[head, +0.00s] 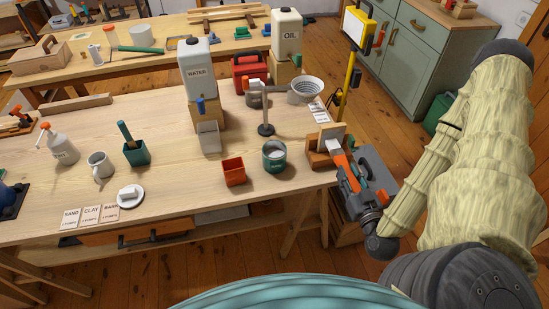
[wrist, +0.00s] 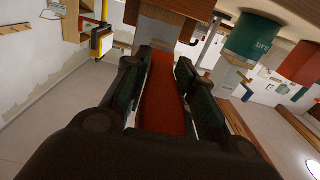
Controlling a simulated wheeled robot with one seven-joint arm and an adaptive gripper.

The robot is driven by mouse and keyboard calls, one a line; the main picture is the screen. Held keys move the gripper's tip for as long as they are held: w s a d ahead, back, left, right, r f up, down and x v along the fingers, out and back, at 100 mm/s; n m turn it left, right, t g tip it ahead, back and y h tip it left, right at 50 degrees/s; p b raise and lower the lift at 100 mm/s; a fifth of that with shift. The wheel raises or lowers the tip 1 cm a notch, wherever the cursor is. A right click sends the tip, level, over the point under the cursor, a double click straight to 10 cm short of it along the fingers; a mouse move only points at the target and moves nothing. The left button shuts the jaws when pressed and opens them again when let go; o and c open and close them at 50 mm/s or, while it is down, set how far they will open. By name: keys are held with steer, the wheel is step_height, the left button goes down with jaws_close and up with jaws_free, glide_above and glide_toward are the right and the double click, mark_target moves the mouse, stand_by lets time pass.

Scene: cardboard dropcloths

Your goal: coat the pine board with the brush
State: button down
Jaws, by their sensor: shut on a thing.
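My gripper (head: 352,174) is at the right end of the workbench, shut on the orange-red handle of the brush (head: 341,158). In the wrist view the red handle (wrist: 163,95) runs between the two dark fingers (wrist: 162,62). The brush's pale head is at a brown wooden block (head: 316,158) on the bench edge; I cannot tell if they touch. The block also shows at the top of the wrist view (wrist: 165,18). A long, light wooden piece (head: 76,104) lies at the bench's back left; it may be the pine board, but I cannot tell surely.
A WATER tank (head: 196,66), an OIL tank (head: 286,34), a funnel (head: 306,91) and a yellow post (head: 348,82) stand behind. The front middle of the bench (head: 185,195) is mostly clear.

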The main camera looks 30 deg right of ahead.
steer(key=shift+w+d, duration=0.15)
steer(key=shift+w, duration=0.4)
stand_by(0.5)
